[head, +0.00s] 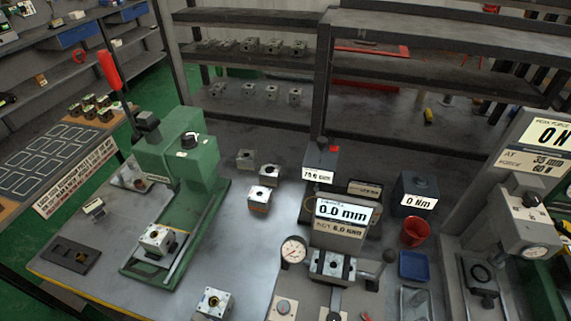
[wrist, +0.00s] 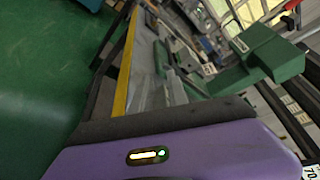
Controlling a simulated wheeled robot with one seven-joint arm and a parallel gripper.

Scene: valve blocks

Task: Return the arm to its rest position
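My gripper does not show in the head view, and I make out no fingers in the wrist view. The wrist view is tilted. A purple body with a dark upper edge and a small lit panel fills its lower part; it looks like part of my own body. Beyond it the wrist view shows the workbench's yellow edge (wrist: 124,65) and the green press (wrist: 270,57). In the head view the green press (head: 185,150) stands on the left of the bench, with a valve block (head: 157,240) on its base. No part of my arm shows in the head view.
Several valve blocks stand mid-bench, one of them here (head: 259,199). A 0.0 mm display (head: 345,212), a red cup (head: 414,232) and a blue tray (head: 413,265) are at right. Shelves (head: 250,60) stand behind. Green floor (wrist: 45,70) is clear beside the bench.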

